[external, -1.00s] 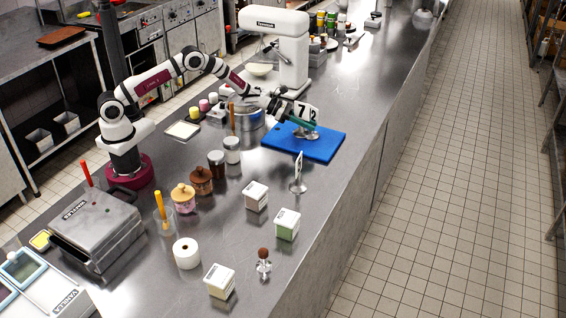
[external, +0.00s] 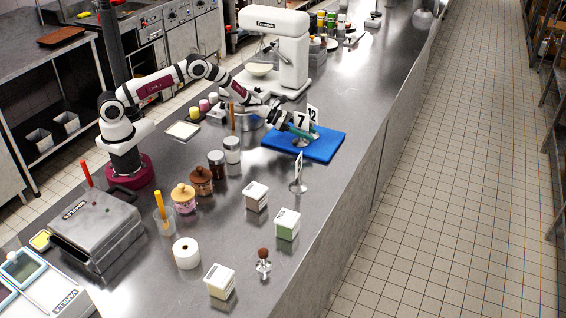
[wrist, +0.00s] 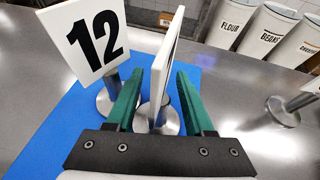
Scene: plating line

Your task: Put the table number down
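The white table number 7 (external: 301,120) on a metal stand is at the blue board (external: 328,149), its base appearing to rest on it. In the wrist view the card (wrist: 165,62) is nearly edge-on between my gripper's green fingers (wrist: 159,88), its round base below. The fingers stand apart, with gaps visible on both sides of the card. My gripper also shows in the external view (external: 298,131). The number 12 stand (external: 313,114) is close behind; its card (wrist: 97,38) is left of the fingers in the wrist view. The 7 is hidden there.
Another card stand (external: 298,172) is nearer the camera, off the board. Jars (external: 217,163) and small labelled tubs (external: 287,224) stand on the steel counter. A mixer (external: 275,50) is behind. The counter right of the board is clear.

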